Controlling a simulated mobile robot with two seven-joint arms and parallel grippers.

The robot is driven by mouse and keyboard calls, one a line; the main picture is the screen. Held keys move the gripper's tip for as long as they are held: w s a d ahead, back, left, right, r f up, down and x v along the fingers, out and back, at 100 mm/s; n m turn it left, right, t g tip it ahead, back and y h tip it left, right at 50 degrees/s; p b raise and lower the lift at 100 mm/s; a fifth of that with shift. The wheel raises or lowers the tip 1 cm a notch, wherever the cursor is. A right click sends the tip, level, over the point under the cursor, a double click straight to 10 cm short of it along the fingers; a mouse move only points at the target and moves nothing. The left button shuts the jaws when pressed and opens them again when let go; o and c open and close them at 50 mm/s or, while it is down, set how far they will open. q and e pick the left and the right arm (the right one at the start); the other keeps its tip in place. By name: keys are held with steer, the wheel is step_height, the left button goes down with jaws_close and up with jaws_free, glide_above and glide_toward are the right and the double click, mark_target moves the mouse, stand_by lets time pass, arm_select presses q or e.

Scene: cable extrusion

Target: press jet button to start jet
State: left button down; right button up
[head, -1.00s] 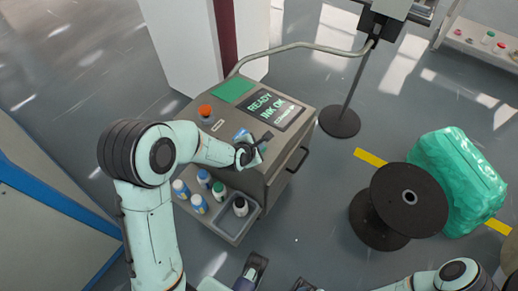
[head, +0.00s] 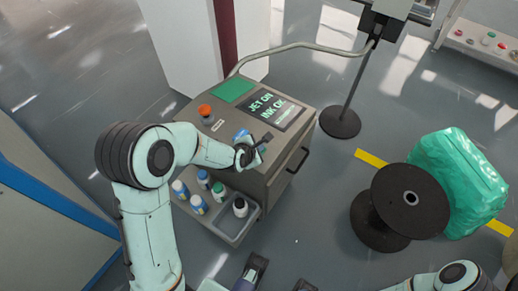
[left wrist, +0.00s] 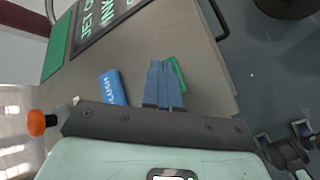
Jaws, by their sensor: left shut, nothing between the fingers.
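The jet printer (head: 282,150) is a grey cabinet with a tilted top panel. Its dark screen (head: 272,108) reads "JET ON" and "INK OK"; the screen shows partly in the left wrist view (left wrist: 100,22). My left gripper (head: 262,142) is shut and empty, down at the front of the top panel. In the left wrist view its blue-grey fingertips (left wrist: 165,68) are over a green-rimmed button (left wrist: 178,72), mostly hidden behind them. Contact cannot be told for certain. A blue button marked "FLUSH" (left wrist: 112,88) lies just left of the fingers.
An orange knob (head: 205,110) and a green pad (head: 232,90) are on the cabinet top. A front tray (head: 228,236) holds several bottles. A stand (head: 340,122), a black cable reel (head: 382,232) and a green wrapped bundle (head: 458,185) stand to the right. Floor between is clear.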

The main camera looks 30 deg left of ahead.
arm_select(q)
steer(key=shift+r+p, duration=0.5)
steer(key=shift+r, duration=0.3)
steer(key=shift+r, duration=0.1)
step_height(320, 180, up, 5)
steer(key=p, duration=0.3)
steer(key=shift+p, duration=0.35)
stand_by(0.5)
